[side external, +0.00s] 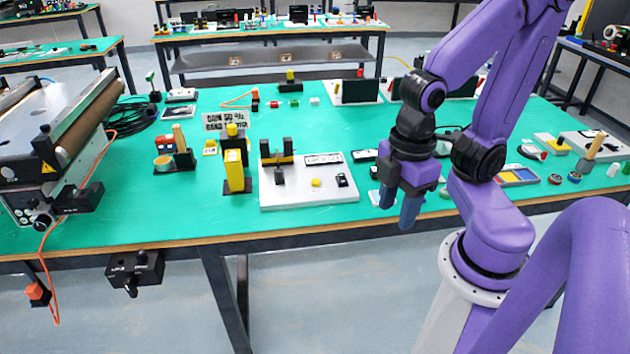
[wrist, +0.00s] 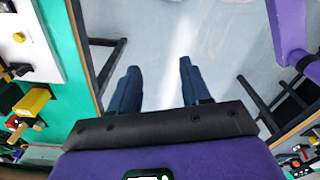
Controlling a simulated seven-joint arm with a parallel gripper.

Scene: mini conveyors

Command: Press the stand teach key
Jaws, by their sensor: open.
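My gripper (side external: 399,205) hangs with its fingers down near the table's front edge, right of the white plate. In the wrist view my gripper (wrist: 158,72) is open and empty, with only floor between its fingers. A white base plate (side external: 320,192) carries a small yellow key (side external: 316,183), a black upright fixture (side external: 277,158) and a dark-framed label. The plate (wrist: 42,50) and yellow key (wrist: 19,37) also show at the upper left of the wrist view. Left of the plate stands a yellow block (side external: 235,172) with a yellow top. No lettering says which key is the teach key.
A roller conveyor (side external: 60,130) stands at the left. A black control box (side external: 135,270) hangs below the table edge. A wooden-handled item (side external: 590,150) and small coloured parts lie at the right. The green table top (side external: 130,215) is bare at front left.

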